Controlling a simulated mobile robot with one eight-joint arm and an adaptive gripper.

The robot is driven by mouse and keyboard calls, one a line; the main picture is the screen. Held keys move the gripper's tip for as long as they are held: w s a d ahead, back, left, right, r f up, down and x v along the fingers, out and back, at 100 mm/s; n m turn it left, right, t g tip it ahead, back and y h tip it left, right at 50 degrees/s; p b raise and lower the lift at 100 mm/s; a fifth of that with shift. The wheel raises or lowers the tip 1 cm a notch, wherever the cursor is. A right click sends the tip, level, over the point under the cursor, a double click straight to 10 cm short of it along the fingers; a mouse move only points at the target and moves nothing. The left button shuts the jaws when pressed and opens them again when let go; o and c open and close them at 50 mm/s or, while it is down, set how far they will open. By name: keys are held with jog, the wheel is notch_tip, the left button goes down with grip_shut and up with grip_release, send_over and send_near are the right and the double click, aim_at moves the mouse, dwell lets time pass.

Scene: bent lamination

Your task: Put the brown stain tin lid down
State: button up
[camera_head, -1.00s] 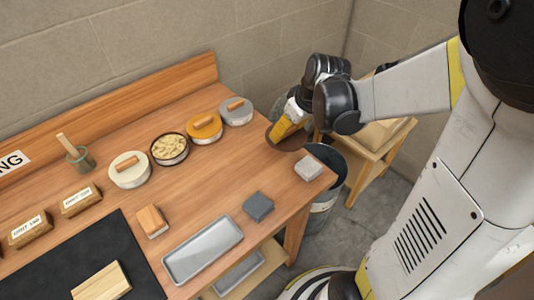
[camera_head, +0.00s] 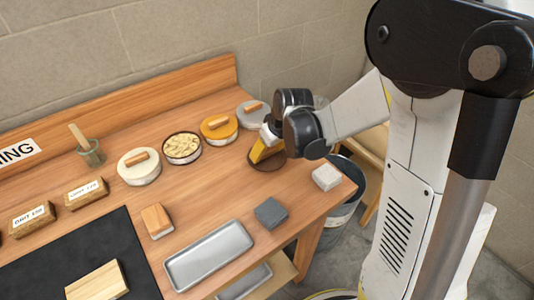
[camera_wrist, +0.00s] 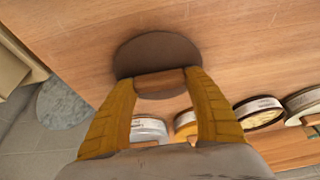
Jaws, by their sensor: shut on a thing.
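The brown stain tin lid (camera_head: 266,163) is a dark brown disc at the right part of the workbench (camera_head: 215,195). My gripper (camera_head: 262,152) is above it with yellow fingers pointing down. In the wrist view the lid (camera_wrist: 150,50) shows with a wooden handle bar (camera_wrist: 159,83) across it, and my gripper (camera_wrist: 160,95) is shut on that handle. The lid looks level and at or very near the bench top; I cannot tell whether it touches.
Grey (camera_head: 251,114), orange (camera_head: 219,128) and cream (camera_head: 139,167) lidded tins and an open tin (camera_head: 182,148) stand along the back. A pale block (camera_head: 326,178), a grey block (camera_head: 271,213) and a metal tray (camera_head: 208,256) lie in front. A bucket (camera_head: 343,215) stands beyond the right edge.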

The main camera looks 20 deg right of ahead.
jog(key=shift+r, duration=0.1)
jog(key=shift+f, duration=0.2)
jog(key=o, duration=1.1)
jog(key=shift+r, duration=0.1)
